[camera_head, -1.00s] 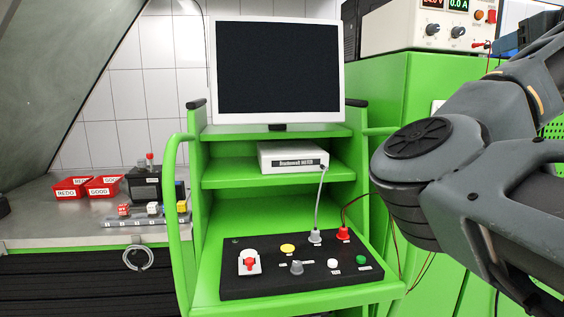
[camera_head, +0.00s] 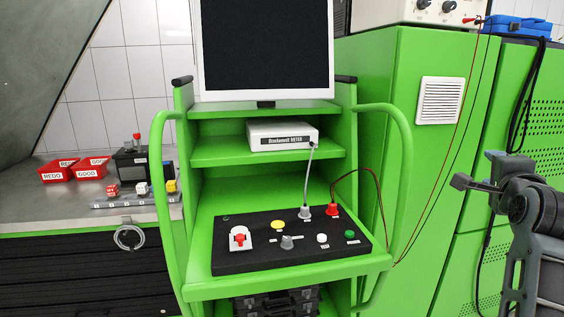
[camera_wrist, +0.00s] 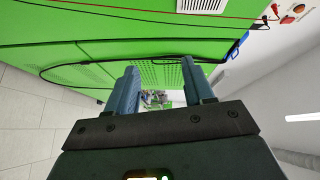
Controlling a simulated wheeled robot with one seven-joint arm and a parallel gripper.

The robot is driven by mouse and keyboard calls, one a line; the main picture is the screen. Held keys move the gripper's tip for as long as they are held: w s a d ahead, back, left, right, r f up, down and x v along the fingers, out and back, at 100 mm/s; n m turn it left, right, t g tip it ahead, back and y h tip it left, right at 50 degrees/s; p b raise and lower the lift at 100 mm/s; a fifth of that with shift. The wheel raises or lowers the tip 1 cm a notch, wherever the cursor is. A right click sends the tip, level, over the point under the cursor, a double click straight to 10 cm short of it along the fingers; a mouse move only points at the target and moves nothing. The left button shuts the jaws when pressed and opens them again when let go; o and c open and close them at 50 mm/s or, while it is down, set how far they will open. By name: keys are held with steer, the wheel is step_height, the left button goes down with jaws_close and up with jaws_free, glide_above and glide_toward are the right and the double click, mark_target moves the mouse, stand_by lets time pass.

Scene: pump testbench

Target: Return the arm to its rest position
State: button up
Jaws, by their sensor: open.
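My gripper (camera_wrist: 162,88) shows in the wrist view with its two blue-grey fingers apart and nothing between them. The fingers point towards the green cabinet (camera_wrist: 75,60) and the bright background. In the head view my folded arm (camera_head: 530,225) stands at the far right, in front of the green cabinet (camera_head: 400,160) and apart from the test cart.
The green cart (camera_head: 200,255) carries a monitor (camera_head: 265,45), a white meter box (camera_head: 282,135) and a black control panel (camera_head: 285,256) with buttons. Red bins (camera_head: 58,172) stand on the left bench (camera_head: 60,213). Red and black cables hang down the cabinet. Space before the cart is clear.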

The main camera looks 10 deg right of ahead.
steer(key=s+a+f+n+t+y, duration=0.1)
steer(key=s+a+f+n+y, duration=0.2)
steer(key=s+a+f+n, duration=0.6)
steer(key=s+a+f+n+t+y, duration=0.1)
steer(key=s+a+f+n+y, duration=0.1)
steer(key=s+a+f+n, duration=0.7)
steer(key=s+a+f+n+y, duration=0.1)
steer(key=s+a, duration=0.4)
steer(key=s, duration=0.8)
steer(key=s+a+f+n+g+y, duration=0.1)
steer(key=s+a+n+y, duration=0.2)
steer(key=s, duration=1.1)
steer(key=shift+a+n+g, duration=0.3)
steer(key=shift+a+n, duration=0.1)
steer(key=shift+a, duration=0.75)
